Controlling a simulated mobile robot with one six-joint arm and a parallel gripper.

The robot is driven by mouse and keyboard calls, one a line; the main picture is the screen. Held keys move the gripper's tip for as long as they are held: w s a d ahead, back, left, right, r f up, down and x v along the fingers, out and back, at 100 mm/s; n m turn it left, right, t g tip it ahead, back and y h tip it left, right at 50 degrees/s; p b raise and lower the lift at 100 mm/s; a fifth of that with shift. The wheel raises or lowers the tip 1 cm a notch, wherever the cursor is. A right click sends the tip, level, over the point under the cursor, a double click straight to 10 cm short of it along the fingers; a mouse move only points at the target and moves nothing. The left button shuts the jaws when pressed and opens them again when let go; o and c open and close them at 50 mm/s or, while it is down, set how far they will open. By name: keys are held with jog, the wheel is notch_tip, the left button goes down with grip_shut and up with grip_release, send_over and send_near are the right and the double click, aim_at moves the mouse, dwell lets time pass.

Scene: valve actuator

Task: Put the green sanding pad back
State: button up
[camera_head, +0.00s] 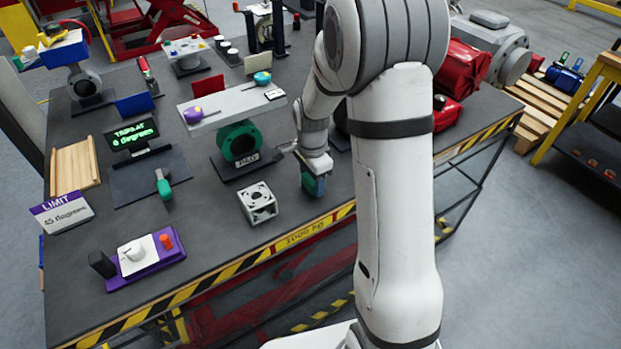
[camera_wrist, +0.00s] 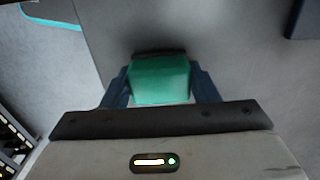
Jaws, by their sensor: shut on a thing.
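The green sanding pad (camera_wrist: 160,80) is between the two dark fingers of my gripper (camera_wrist: 162,92) in the wrist view. The fingers touch it on both sides, and a dark strip shows along its far edge. In the head view my gripper (camera_head: 313,184) is low over the front right part of the grey workbench, right of a white cube-shaped block. Only a little green of the pad shows there, and I cannot tell whether it touches the bench.
The white block (camera_head: 258,201) stands left of my gripper. A green valve (camera_head: 240,143) with a grey top plate stands behind it. A teal-handled tool (camera_head: 163,184) lies on a dark mat. A purple control box (camera_head: 146,257) is at front left. The striped bench edge (camera_head: 300,235) is near.

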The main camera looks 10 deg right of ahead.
jog(key=o, duration=0.5)
jog(key=shift+f, duration=0.1)
jog(key=o, duration=0.5)
jog(key=shift+c, duration=0.2)
notch_tip(320, 180, up, 11)
jog(key=s+r+n+t, duration=0.1)
jog(key=s+r+n, duration=0.2)
jog(key=s+n, duration=0.4)
jog(key=s+r+n+t, duration=0.2)
jog(key=s+n, duration=0.5)
jog(key=s, duration=0.7)
jog(key=shift+s+r+b, duration=0.2)
jog(key=shift+r+b, duration=0.2)
jog(key=shift+r, duration=0.2)
